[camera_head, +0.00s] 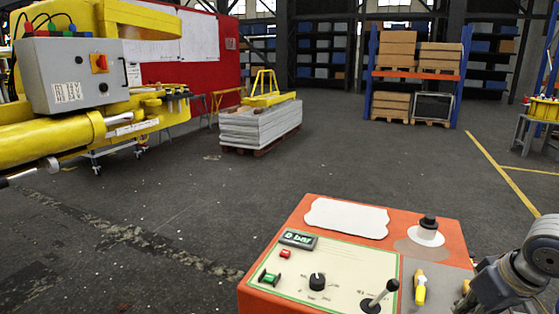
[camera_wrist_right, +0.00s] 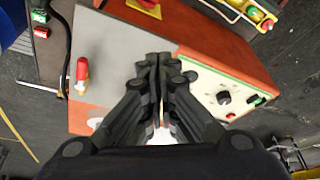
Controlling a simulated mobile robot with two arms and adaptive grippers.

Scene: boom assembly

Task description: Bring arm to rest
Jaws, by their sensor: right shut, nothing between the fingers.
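The yellow boom arm (camera_head: 60,135) reaches in at the left of the head view, with a grey control box (camera_head: 75,75) on it. An orange control console (camera_head: 325,208) stands at the front. Its panel has a green-lit "0 bar" display (camera_head: 298,239), a black rotary knob (camera_head: 317,281) and a black-tipped lever (camera_head: 379,297). A yellow handle (camera_head: 420,288) stands on its grey plate. In the right wrist view my right gripper (camera_wrist_right: 158,65) is shut and empty, over the console (camera_wrist_right: 215,40). A red-and-white handle (camera_wrist_right: 81,75) is left of the fingers. My left gripper is out of view.
A pallet of grey sheets (camera_head: 260,126) with a yellow frame (camera_head: 268,90) on top stands behind the console. A blue-and-orange rack (camera_head: 415,75) with boxes is at the back. A small table (camera_head: 538,125) is at the right edge. The middle floor is clear.

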